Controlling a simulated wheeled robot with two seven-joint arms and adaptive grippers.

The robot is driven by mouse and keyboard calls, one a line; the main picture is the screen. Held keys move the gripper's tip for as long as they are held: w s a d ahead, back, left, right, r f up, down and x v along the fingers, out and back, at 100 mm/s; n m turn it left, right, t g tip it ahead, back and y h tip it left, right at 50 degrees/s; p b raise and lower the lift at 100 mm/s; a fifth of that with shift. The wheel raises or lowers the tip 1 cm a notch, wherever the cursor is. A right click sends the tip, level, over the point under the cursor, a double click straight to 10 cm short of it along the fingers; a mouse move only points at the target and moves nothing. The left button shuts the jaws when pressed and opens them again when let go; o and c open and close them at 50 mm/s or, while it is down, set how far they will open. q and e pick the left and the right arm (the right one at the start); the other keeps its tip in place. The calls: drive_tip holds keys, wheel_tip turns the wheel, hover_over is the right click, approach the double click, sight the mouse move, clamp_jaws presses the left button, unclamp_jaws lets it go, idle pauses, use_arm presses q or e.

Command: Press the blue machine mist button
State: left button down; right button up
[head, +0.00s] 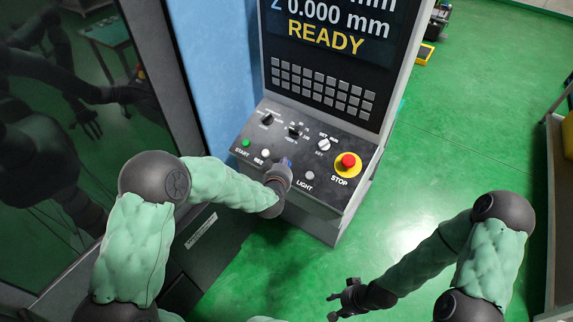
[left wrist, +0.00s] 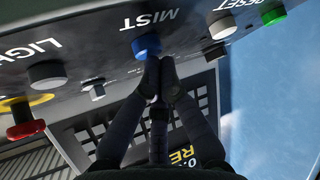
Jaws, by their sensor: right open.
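The blue mist button (left wrist: 147,45) sits under the MIST label on the dark sloping control panel (head: 327,181). My left gripper (left wrist: 159,66) has its fingers together and nothing between them. Its tips are at the lower right edge of the button in the left wrist view, very close; I cannot tell whether they touch. My right gripper (head: 338,298) is open and empty, low above the green floor, away from the panel.
Close to the mist button are a white reset button (head: 265,153), a green start button (head: 246,143) and a grey light button (head: 310,175). A red stop button (head: 348,161) is to the right. A key switch and knobs lie behind. The screen reads READY.

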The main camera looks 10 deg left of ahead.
use_arm(q)
drive_tip(key=shift+w+f, duration=0.1)
drive_tip(key=shift+f, duration=0.1)
idle(0.6)
drive_tip(key=shift+r, duration=0.15)
drive_tip(key=shift+s+a+r, duration=0.1)
drive_tip(key=shift+s+r, duration=0.2)
drive_tip(key=shift+r, duration=0.25)
drive_tip(key=r+p, duration=0.1)
drive_tip(key=s+r+p, duration=0.1)
drive_tip(key=r+p, duration=0.1)
drive_tip(key=s+a+r+p, duration=0.1)
drive_tip(key=r, duration=0.1)
drive_tip(key=shift+s+r, duration=0.2)
idle(0.5)
